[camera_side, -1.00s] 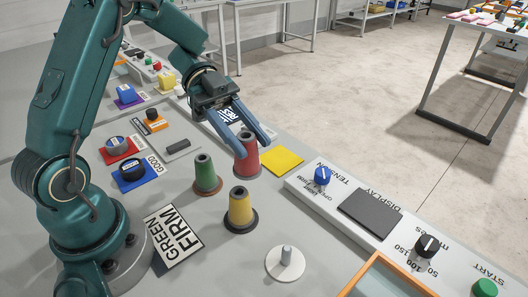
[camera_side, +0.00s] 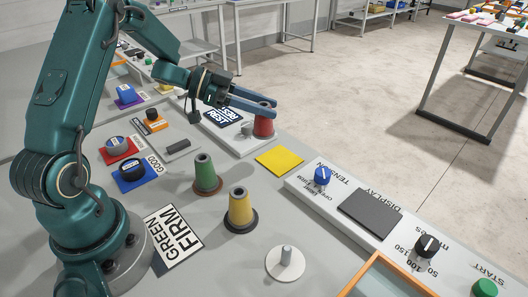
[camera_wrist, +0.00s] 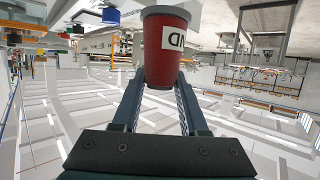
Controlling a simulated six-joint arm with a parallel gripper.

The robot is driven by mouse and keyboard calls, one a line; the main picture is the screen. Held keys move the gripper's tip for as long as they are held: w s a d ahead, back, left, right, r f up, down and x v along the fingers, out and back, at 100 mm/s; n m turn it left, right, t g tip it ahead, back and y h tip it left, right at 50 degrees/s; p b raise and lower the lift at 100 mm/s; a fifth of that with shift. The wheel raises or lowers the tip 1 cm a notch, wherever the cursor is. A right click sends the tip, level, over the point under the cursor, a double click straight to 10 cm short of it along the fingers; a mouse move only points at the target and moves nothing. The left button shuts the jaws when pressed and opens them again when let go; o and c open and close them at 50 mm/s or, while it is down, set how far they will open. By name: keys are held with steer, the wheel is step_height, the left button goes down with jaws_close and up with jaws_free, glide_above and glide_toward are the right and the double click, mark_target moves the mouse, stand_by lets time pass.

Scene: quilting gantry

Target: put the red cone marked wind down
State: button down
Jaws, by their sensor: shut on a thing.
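The red cone (camera_side: 264,126) is between the fingers of my gripper (camera_side: 268,107), which is shut on it. In the side view it is roughly upright, over or at the right end of the white panel; I cannot tell whether it touches the panel. In the wrist view the red cone (camera_wrist: 166,55) has a white label with the letters "ID" showing; the rest of the word is out of sight. My gripper (camera_wrist: 159,85) grips it from both sides there. A small grey peg (camera_side: 246,129) stands just left of the cone.
The white panel (camera_side: 235,140) carries a dark REST label (camera_side: 224,116). A yellow pad (camera_side: 280,160), a green cone (camera_side: 206,175) and a yellow cone (camera_side: 240,209) stand nearer. A bare spindle (camera_side: 286,256) is at the front. The table by the yellow pad is clear.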

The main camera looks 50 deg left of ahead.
mark_target(270, 131)
steer(key=shift+w+d+f, duration=0.35)
steer(key=shift+d+f, duration=0.25)
steer(key=shift+f, duration=0.5)
steer(key=shift+w+d+f, duration=0.35)
steer(key=shift+d+f, duration=0.25)
steer(key=shift+f, duration=0.45)
steer(key=shift+w+d+f, duration=0.35)
steer(key=shift+d+f, duration=0.25)
steer(key=shift+f, duration=0.5)
steer(key=shift+f, duration=0.15)
steer(key=shift+c, duration=2.2)
jaws_free()
